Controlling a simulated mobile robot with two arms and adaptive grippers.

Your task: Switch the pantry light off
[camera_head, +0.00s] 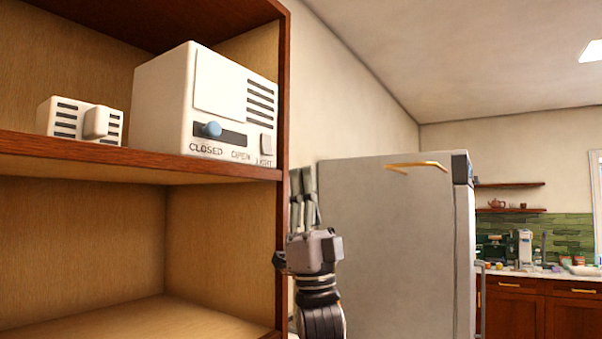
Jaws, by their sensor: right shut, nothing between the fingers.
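A white control box (205,100) stands on the upper shelf of the wooden cabinet at the left. Its front has a blue slider knob (211,129) at the end marked CLOSED, with OPEN to the right. A small pale rocker switch (266,145) sits at the box's lower right corner above the word LIGHT. I cannot tell which way the rocker is tipped. My right gripper (303,185) points up just right of the cabinet's edge, to the right of and lower than the switch, apart from it in the picture. Its fingers are shut and empty. My left gripper is out of view.
A smaller white vented box (80,120) with a knob stands left on the same shelf (130,158). The cabinet's red-brown side edge (283,90) lies between the switch and my gripper. A large grey fridge (390,240) stands behind. The lower shelf is empty.

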